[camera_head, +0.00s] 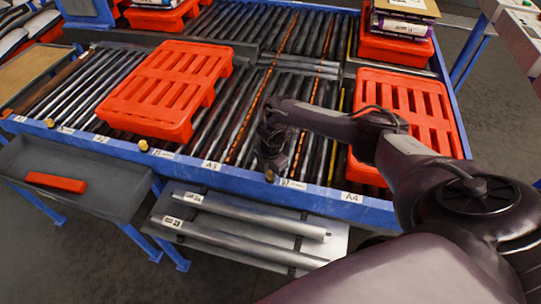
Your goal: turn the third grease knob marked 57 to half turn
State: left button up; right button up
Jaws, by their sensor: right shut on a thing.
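Brass grease knobs sit along the blue front rail of the roller conveyor: one at the left (50,122), one in the middle (143,146), and a third knob (270,175) farther right. My right gripper (272,163) reaches down from the right and is shut on the third knob, whose body is mostly hidden by the fingers. A small white label (293,184) is just right of it; its number is too small to read. How far the knob is turned cannot be told. My left gripper is not in view.
Orange pallets lie on the rollers, one left of centre (165,90) and one at right (408,95), close to my right arm. A grey tray (110,180) with an orange block (56,182) hangs at front left. Metal rollers (240,240) lie on a shelf below the rail.

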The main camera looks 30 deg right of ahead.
jog(key=m, duration=0.1)
jog(key=m+p, duration=0.1)
jog(key=m, duration=0.1)
jog(key=m+p, duration=0.1)
jog(key=shift+r+m, duration=0.25)
jog(key=shift+m, duration=0.15)
jog(key=m+p, duration=0.3)
jog(key=m, duration=0.1)
jog(key=m+p, duration=0.2)
jog(key=m, duration=0.3)
jog(key=shift+f+m+p, duration=0.15)
jog(key=shift+m+p, duration=0.6)
jog(key=shift+m, duration=1.35)
jog(key=shift+w+d, duration=0.1)
jog(key=o, duration=1)
jog(key=shift+c, duration=0.2)
